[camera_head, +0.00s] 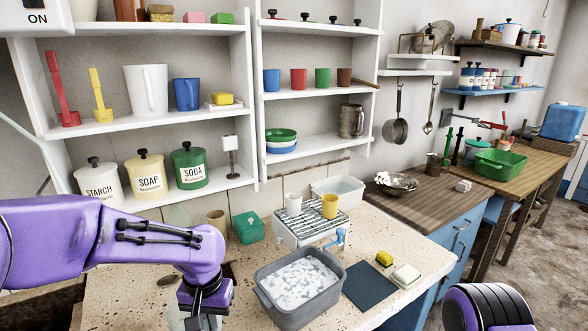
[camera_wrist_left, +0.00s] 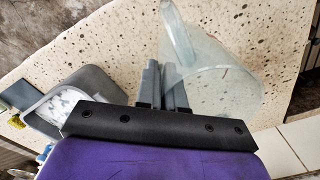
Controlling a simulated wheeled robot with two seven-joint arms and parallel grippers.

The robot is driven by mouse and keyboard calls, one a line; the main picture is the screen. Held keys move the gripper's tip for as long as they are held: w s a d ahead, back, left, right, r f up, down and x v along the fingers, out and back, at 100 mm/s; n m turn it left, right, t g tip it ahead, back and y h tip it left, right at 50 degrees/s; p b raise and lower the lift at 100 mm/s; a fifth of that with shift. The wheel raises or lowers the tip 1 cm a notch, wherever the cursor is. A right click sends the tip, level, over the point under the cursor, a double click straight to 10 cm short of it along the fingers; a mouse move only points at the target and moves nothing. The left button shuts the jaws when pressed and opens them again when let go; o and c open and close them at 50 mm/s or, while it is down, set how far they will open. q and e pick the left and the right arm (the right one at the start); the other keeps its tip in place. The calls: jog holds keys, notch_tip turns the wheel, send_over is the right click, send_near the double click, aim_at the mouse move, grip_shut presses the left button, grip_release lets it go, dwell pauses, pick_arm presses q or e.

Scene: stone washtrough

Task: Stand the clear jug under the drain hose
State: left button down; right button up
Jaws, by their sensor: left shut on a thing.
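The clear jug (camera_wrist_left: 225,75) fills the upper middle of the left wrist view, over the speckled stone top. My left gripper (camera_wrist_left: 168,85) is shut on it at its handle side. In the head view the gripper (camera_head: 203,312) is at the bottom, left of the grey basin, and hides most of the jug (camera_head: 176,318). I cannot tell whether the jug touches the stone. A blue spout (camera_head: 342,238) hangs at the right front of the white dish rack (camera_head: 305,228). A thin pale hose (camera_head: 22,135) runs down at the far left; I cannot tell which is the drain hose. My right gripper is out of view.
A grey basin of suds (camera_head: 298,288) stands right of my left gripper. A dark mat (camera_head: 370,287), yellow sponge (camera_head: 384,258) and soap block (camera_head: 406,275) lie further right. A green box (camera_head: 249,228) and brown cup (camera_head: 216,225) stand behind. Shelves of canisters and mugs rise at the back.

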pick_arm(q)
jog(key=shift+n, duration=0.4)
jog(key=a+f, duration=0.3)
jog(key=shift+s+a+f, duration=0.15)
jog(key=shift+f, duration=0.15)
jog(key=shift+s+d+r, duration=0.1)
jog(key=shift+d+r, duration=0.05)
jog(key=shift+d, duration=0.05)
jog(key=s+d+r+m+p, duration=0.1)
jog(key=d+r+m+p, duration=0.1)
jog(key=d+r+m, duration=0.6)
jog(key=w+a+f+n+p, duration=0.2)
jog(key=w+a+f+p, duration=0.3)
jog(key=w+f, duration=0.6)
jog(key=shift+w+a, duration=0.45)
jog(key=shift+w, duration=0.45)
jog(key=shift+f, duration=0.1)
jog(key=shift+f, duration=0.15)
jog(key=c, duration=1.3)
grip_release()
